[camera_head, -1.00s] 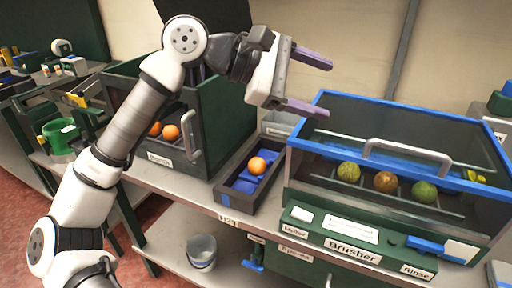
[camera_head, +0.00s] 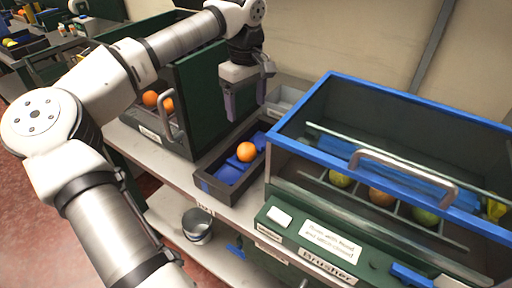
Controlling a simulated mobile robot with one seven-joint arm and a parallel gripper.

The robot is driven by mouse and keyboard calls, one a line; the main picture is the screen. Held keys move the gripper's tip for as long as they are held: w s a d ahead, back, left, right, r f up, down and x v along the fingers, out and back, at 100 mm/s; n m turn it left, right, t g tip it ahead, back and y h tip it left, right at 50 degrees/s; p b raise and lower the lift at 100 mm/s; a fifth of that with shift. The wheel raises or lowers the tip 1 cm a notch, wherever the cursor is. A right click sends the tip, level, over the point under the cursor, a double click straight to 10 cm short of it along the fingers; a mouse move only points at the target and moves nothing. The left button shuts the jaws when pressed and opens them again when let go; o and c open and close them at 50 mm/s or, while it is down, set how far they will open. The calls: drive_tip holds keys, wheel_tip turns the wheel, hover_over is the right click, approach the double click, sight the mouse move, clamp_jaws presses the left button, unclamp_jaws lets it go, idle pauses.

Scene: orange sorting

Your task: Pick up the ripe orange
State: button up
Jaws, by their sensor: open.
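A ripe orange (camera_head: 247,152) lies in a dark tray with a blue lining (camera_head: 207,190) between the green bin and the brusher. My gripper (camera_head: 245,112) points down with its jaws open. It is above the far part of the tray, apart from the orange and empty. Two more orange fruits (camera_head: 151,98) sit in the dark green bin (camera_head: 203,90) to the left, partly hidden by its handle.
The brusher (camera_head: 300,150) with a blue-framed clear cover stands to the right. Inside are a yellow-green fruit (camera_head: 340,178), a brownish fruit (camera_head: 381,197) and a green fruit (camera_head: 425,215). A bucket (camera_head: 197,224) stands on the lower shelf.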

sight(246, 145)
wheel_tip(246, 145, down, 8)
drive_tip(key=shift+s+a+f+p, duration=0.1)
drive_tip(key=shift+f+p, duration=0.1)
drive_tip(key=shift+p, duration=0.2)
drive_tip(key=shift+s+f+p, duration=0.15)
drive_tip(key=shift+f+p, duration=0.65)
drive_tip(key=shift+f, duration=1.8)
drive_tip(key=shift+a, duration=0.1)
drive_tip(key=c, duration=1.1)
drive_tip(key=shift+o, duration=0.2)
drive_tip(key=shift+r, duration=0.1)
